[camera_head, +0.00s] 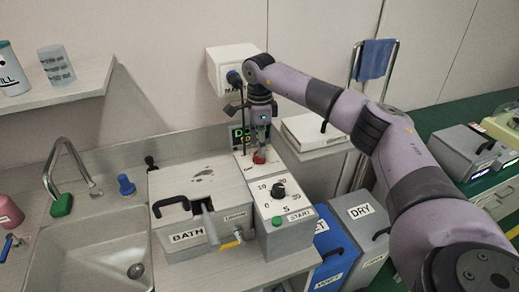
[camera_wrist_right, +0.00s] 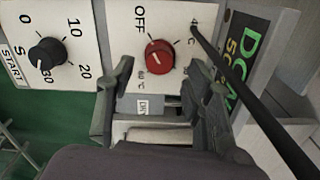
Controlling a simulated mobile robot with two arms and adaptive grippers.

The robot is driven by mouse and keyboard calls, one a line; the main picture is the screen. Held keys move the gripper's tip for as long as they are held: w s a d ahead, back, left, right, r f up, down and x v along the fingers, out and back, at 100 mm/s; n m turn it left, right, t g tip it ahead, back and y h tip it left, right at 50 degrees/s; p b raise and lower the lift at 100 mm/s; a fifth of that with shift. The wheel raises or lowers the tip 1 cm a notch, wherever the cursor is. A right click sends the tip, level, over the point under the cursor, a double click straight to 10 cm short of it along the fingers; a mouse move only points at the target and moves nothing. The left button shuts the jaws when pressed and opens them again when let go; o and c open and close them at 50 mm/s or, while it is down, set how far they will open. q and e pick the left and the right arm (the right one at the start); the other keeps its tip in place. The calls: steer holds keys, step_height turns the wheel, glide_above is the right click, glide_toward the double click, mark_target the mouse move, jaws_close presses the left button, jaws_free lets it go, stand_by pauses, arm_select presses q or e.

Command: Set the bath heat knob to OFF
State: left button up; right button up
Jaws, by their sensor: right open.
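The red bath heat knob (camera_wrist_right: 160,55) is on a white panel with OFF printed at its upper left in the right wrist view. A small pale mark shows near the knob's upper-left edge; I cannot tell its exact setting. The knob also shows in the head view (camera_head: 259,157), below my right gripper (camera_head: 261,134). In the right wrist view my right gripper (camera_wrist_right: 160,92) is open, its two fingers apart on either side below the knob, with nothing between them. I cannot tell whether a finger touches the panel. My left gripper is not in view.
A black timer knob (camera_wrist_right: 46,53) is on the neighbouring panel, above the green START button (camera_head: 277,221). A lit display (camera_head: 240,135) stands behind the red knob. A dark cable (camera_wrist_right: 250,105) crosses the wrist view at right. The lidded bath (camera_head: 200,185) and sink (camera_head: 85,255) are at left.

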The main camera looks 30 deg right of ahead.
step_height(320, 180, up, 9)
stand_by(0.3)
stand_by(0.4)
